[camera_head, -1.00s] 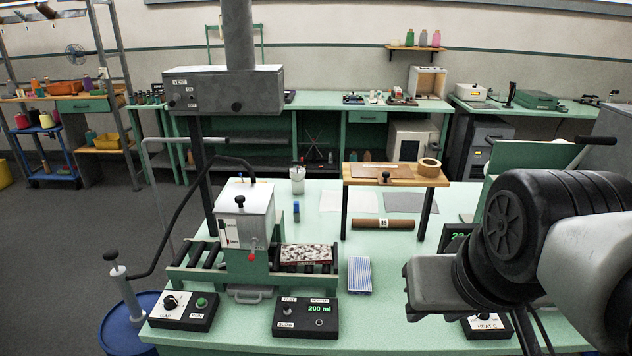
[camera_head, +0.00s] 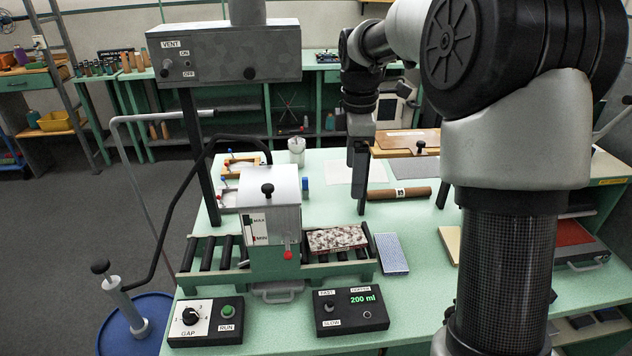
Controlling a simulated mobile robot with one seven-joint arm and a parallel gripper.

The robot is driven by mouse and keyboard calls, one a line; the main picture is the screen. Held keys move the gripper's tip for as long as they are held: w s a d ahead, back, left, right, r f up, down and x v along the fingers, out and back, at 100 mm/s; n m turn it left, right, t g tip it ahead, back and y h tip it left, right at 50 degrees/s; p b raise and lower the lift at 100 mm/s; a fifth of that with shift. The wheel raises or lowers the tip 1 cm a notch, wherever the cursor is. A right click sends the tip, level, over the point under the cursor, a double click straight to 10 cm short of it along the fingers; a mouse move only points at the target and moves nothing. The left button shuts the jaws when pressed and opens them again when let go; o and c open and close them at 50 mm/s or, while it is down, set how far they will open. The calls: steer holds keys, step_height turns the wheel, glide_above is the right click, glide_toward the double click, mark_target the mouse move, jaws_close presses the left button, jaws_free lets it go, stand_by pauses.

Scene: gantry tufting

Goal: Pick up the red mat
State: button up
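A flat red sheet (camera_head: 560,233), which looks like the red mat, lies on a dark flat unit at the right, partly hidden behind my arm. A speckled white and dark piece with a reddish edge (camera_head: 336,239) lies on the roller bed right of the green machine. My gripper (camera_head: 360,208) points down over the table, left of the small wooden stand, far to the left of the red sheet. I see no object in it. Its fingers overlap from this side, so their gap is unclear.
The green roller machine (camera_head: 272,232) and two control boxes stand at the front, with a blue-white block (camera_head: 391,254) beside the rollers. A brown roll (camera_head: 398,193) lies by the wooden stand (camera_head: 405,150). The grey vent box (camera_head: 225,55) hangs high at the left.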

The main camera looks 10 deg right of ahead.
steer(key=w+f+n, duration=0.2)
steer(key=w+f, duration=0.1)
steer(key=f, duration=0.1)
glide_above(348, 235)
steer(key=shift+g, duration=0.3)
step_height(348, 235, down, 11)
steer(key=shift+w+a+r, duration=0.1)
steer(key=shift+a, duration=0.05)
steer(key=shift+f+p, duration=0.65)
steer(key=shift+f, duration=2.4)
steer(key=c, duration=1.2)
steer(key=shift+o, duration=0.2)
steer(key=shift+r, duration=0.15)
